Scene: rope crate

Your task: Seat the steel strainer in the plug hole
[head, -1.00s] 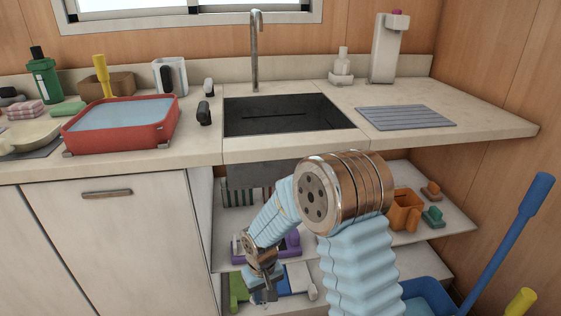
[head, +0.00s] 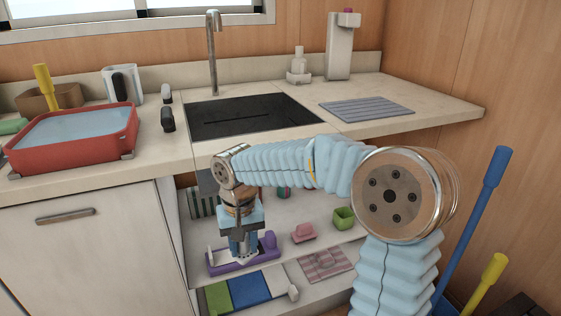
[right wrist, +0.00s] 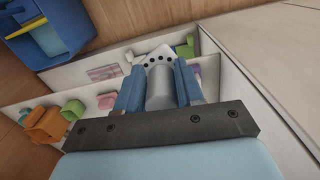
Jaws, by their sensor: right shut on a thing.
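The steel strainer shows in the right wrist view as a grey cylinder (right wrist: 160,90) with a pale, holed end beyond it. My right gripper (right wrist: 159,78) is shut on it, with one blue finger on each side. In the head view my right gripper (head: 240,246) points down in front of the open shelves below the counter. The strainer there is mostly hidden by the fingers. The dark sink (head: 250,116) is set in the counter above, behind my right arm. Its plug hole cannot be made out. My left gripper is not in view.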

